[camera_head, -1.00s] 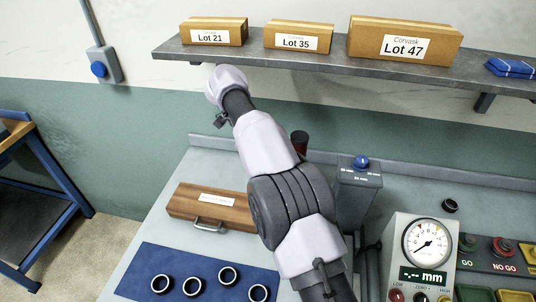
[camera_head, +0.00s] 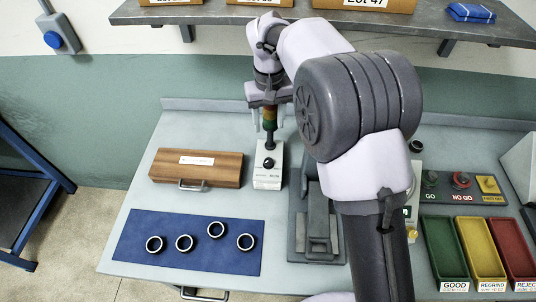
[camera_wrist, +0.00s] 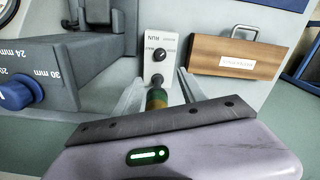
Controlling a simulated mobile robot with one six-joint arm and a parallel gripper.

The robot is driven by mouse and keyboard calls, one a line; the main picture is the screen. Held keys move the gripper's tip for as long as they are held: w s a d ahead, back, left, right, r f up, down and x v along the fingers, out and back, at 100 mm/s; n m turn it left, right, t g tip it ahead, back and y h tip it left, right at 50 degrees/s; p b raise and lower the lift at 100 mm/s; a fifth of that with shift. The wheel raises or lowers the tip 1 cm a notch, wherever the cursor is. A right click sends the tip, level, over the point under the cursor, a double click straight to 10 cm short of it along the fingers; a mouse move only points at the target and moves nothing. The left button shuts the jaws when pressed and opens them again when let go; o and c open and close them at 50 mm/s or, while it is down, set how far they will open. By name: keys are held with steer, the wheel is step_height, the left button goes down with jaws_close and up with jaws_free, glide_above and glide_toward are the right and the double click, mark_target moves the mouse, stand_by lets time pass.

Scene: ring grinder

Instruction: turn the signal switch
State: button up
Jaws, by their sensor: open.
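The signal switch is a black round knob (camera_head: 269,163) on a small white box (camera_head: 268,178) at the back of the bench. In the wrist view the knob (camera_wrist: 160,54) shows a pale pointer mark, and a label reads RUN. A stack light (camera_head: 271,115) with coloured segments stands on a black post at the box's back. My gripper (camera_head: 268,120) is open and points down over the back of the box. Its fingers (camera_wrist: 160,92) lie on either side of the stack light in the wrist view. They are apart from the knob, which is unobstructed.
A wooden case (camera_head: 197,168) with a metal handle sits left of the box. A blue mat (camera_head: 135,240) with several dark rings lies in front. A grey fixture (camera_head: 318,225) stands close on the right. Green, yellow and red bins (camera_head: 440,245) are at the right. A shelf hangs above.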

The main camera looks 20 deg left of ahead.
mark_target(269, 160)
step_height(269, 160, down, 17)
steer(key=b, duration=0.4)
steer(key=shift+f, duration=0.2)
jaws_close()
